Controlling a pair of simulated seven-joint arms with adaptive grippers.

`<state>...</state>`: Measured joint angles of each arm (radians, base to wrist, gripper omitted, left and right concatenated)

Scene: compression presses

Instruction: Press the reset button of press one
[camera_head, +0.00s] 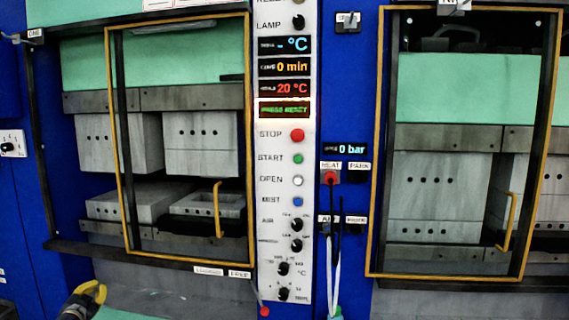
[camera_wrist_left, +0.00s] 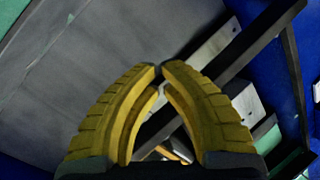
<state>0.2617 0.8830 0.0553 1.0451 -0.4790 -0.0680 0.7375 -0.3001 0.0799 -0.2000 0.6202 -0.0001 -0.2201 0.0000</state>
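Press one (camera_head: 152,65) is on the left in the head view, with a small "ONE" label at its upper left and a yellow-framed door. The white control panel (camera_head: 270,215) stands just right of it. At the panel's top edge, a label that seems to read "RESET" and its button are mostly cut off. A lit green display (camera_head: 285,110) reads "PRESS RESET". My left gripper (camera_head: 88,295) is at the lower left, below press one and well away from the panel. In the left wrist view its yellow fingers (camera_wrist_left: 160,69) meet at the tips with nothing between them. My right gripper is not visible.
The panel has a red stop button (camera_head: 297,135), green start button (camera_head: 298,159), white open button (camera_head: 298,181), blue mist button (camera_head: 298,202) and several black knobs. A second press (camera_head: 452,85) stands at the right. Yellow handles (camera_head: 218,210) stick out from the doors.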

